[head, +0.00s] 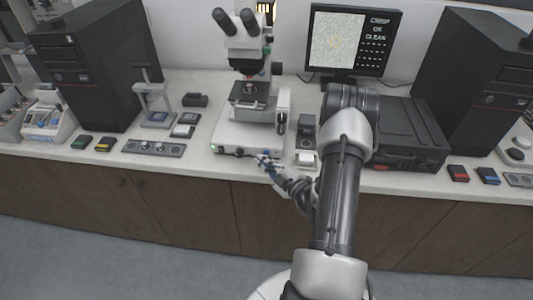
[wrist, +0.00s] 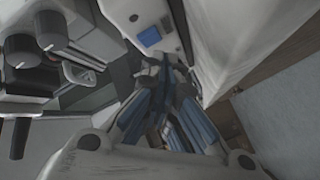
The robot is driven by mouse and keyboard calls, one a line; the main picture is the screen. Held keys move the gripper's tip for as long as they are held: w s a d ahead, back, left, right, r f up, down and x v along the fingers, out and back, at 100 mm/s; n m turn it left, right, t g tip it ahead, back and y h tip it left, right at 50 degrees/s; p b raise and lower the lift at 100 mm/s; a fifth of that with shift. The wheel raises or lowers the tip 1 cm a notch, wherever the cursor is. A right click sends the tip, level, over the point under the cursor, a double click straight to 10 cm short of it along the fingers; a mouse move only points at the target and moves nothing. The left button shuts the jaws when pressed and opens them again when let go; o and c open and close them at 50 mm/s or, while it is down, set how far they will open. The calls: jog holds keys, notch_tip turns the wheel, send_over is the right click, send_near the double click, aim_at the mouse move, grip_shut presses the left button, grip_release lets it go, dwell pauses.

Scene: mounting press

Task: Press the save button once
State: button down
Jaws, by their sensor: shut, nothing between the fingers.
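The white microscope base (head: 232,135) stands at the middle of the bench, with small controls along its front face. In the wrist view a blue square (wrist: 149,37) shows on a white surface just beyond my fingertips. I cannot read any label, so I cannot tell which control is the save button. My gripper (head: 260,157) is shut and empty, close to the front face of the base, right of the green control. It also shows in the wrist view (wrist: 158,60). Contact cannot be told.
The microscope (head: 247,60) rises above the base. A monitor (head: 352,42) stands behind, and a dark case (head: 410,130) lies to the right. The floor in front is clear.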

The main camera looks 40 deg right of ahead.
jog(key=shift+w+d, duration=0.1)
jog(key=shift+w+d, duration=0.2)
jog(key=shift+d, duration=0.05)
dwell(0.3)
jog(key=shift+w+d, duration=0.25)
jog(key=shift+d, duration=0.05)
dwell(0.6)
dwell(0.4)
jog(key=shift+s+a+p, duration=0.4)
jog(key=shift+s+a, duration=0.1)
jog(key=shift+a, duration=0.1)
jog(key=s+a+p, duration=0.1)
jog(key=s+a, duration=0.2)
jog(key=shift+s+a, duration=0.15)
jog(key=shift+a, duration=0.25)
dwell(0.7)
